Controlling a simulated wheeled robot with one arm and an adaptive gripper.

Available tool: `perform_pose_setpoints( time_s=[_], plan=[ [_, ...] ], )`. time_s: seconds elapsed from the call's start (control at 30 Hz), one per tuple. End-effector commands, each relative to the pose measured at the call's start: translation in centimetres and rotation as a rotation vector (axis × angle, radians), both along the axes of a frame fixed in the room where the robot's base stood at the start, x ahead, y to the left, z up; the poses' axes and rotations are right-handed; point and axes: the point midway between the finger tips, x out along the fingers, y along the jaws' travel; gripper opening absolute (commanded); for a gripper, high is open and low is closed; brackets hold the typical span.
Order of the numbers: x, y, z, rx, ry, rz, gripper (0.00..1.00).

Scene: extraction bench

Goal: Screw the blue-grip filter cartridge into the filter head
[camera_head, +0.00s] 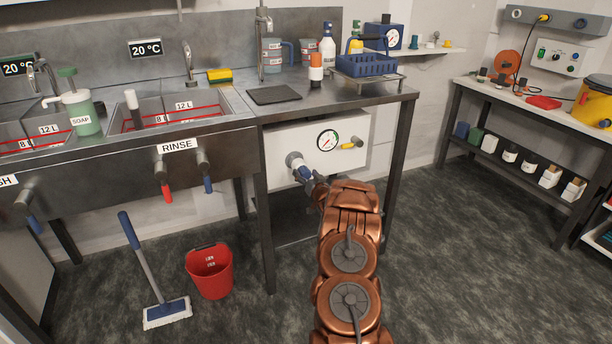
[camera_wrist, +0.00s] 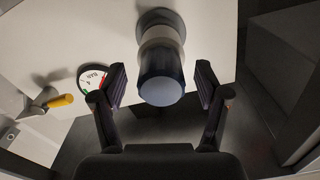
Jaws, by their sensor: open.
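The filter cartridge, with a pale body and a dark blue grip (camera_head: 304,174), points out from the white panel under the bench. Its grip also shows in the wrist view (camera_wrist: 161,82). Its far end meets the round dark filter head (camera_head: 293,159), seen in the wrist view at the top (camera_wrist: 160,17). I cannot tell how deep the thread sits. My gripper (camera_wrist: 161,88) is open, one finger on each side of the blue grip, with gaps visible on both sides. In the head view my gripper (camera_head: 314,184) is partly hidden by my arm.
A pressure gauge (camera_head: 328,140) and a yellow-handled valve (camera_head: 351,144) are on the white panel (camera_head: 270,150), right of the filter head. A bench leg (camera_head: 394,170) stands to the right. A red bucket (camera_head: 210,272) and a mop (camera_head: 150,275) stand on the floor at left.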

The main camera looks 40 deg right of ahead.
Motion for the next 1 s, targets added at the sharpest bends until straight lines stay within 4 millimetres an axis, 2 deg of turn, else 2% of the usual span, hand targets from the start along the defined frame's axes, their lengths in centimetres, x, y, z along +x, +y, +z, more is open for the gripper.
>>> perform_pose_setpoints(
  time_s=[0.2,0.37,1.0],
  plan=[
    [-0.2,0.0,0.0,0.000,0.001,0.000,0.74],
    [-1.2,0.3,0.0,0.001,0.003,-0.002,0.74],
    [-8.4,2.9,-0.1,0.002,0.001,-0.002,0.74]
  ],
)
